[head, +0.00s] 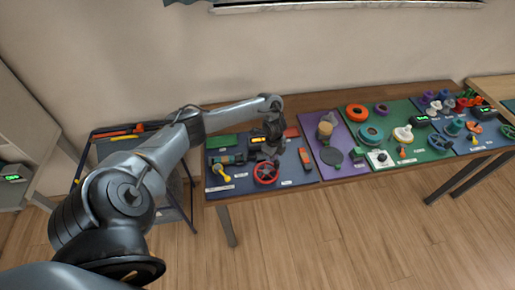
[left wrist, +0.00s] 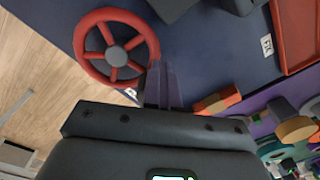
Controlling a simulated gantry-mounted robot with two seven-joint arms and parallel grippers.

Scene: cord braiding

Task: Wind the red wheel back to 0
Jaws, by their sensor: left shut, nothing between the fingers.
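The red wheel (head: 265,174) lies near the front edge of the blue board at the left end of the table. In the left wrist view the wheel (left wrist: 116,55) shows its red rim, several spokes and grey hub. My left gripper (head: 271,157) is just behind the wheel in the head view. In the left wrist view its fingers (left wrist: 160,72) are shut and empty, with the tips close to the rim's edge. I cannot tell whether they touch it. No 0 mark can be read. My right gripper is not in view.
A yellow-knobbed lever (head: 226,178) is left of the wheel, and an orange-and-black part (head: 304,156) is right of it. A purple board (head: 322,171) and a green board (head: 437,155) with several colored parts continue rightward. Floor lies beyond the front edge.

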